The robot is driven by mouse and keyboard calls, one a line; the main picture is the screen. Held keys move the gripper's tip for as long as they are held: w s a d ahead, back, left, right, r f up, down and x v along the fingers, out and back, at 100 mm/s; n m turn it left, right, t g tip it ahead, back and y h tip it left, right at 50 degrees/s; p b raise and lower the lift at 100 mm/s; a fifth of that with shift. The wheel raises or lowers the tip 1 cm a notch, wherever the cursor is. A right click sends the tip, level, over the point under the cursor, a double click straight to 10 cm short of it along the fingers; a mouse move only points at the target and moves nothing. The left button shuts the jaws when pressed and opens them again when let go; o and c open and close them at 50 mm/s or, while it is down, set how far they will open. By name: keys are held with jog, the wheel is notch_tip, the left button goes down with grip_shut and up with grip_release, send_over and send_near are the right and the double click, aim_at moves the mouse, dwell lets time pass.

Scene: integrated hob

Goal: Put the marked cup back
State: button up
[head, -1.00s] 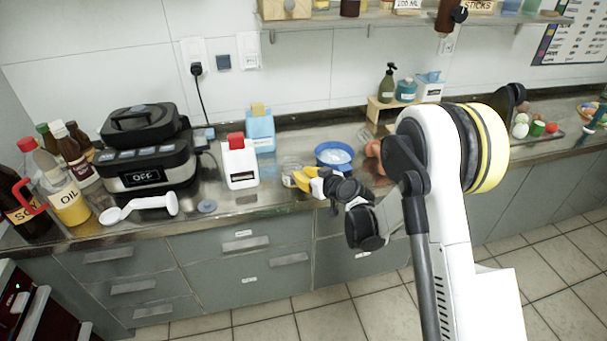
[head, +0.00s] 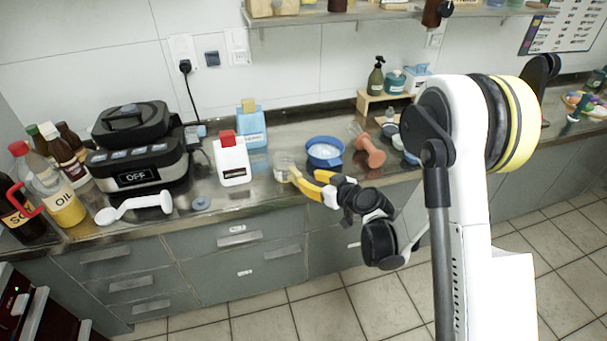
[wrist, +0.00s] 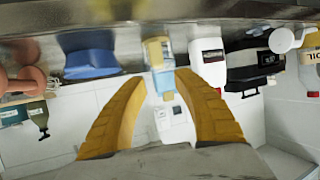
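A small clear cup (head: 284,165) stands on the counter, left of the blue bowl (head: 325,152). No mark on it is readable. My gripper (head: 305,175) has its yellow fingers at the cup's near right side, low over the counter's front edge. In the wrist view, which is upside down, the fingers of my gripper (wrist: 157,82) are spread apart. A pale blue and yellowish shape lies beyond and between the tips; I cannot separate the cup from the carton behind it. Contact with the cup cannot be told.
A white carton with red cap (head: 231,162) and a blue carton (head: 252,128) stand behind left. An orange hourglass-shaped object (head: 368,150) lies right of the bowl. A small wooden stand (head: 372,104) holds bottles. A white ladle-like tool (head: 135,207) and a black cooker (head: 138,150) are left.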

jog(key=s+d+r+m+g+h, duration=0.25)
jog(key=s+d+r, duration=0.35)
jog(key=s+r, duration=0.55)
jog(key=s+d+r+m+h, duration=0.1)
jog(key=s+d, duration=0.2)
jog(key=s, duration=0.3)
jog(key=s+d+r+m+g+h, duration=0.1)
jog(key=s+d+r+m+h, duration=0.1)
jog(key=s+d, duration=0.2)
jog(key=s+d+r+m+h, duration=0.1)
jog(key=s+d+h, duration=0.1)
jog(key=s, duration=0.8)
jog(key=shift+d+r+m, duration=0.3)
jog(key=shift+d+m, duration=0.05)
jog(key=shift+d, duration=0.4)
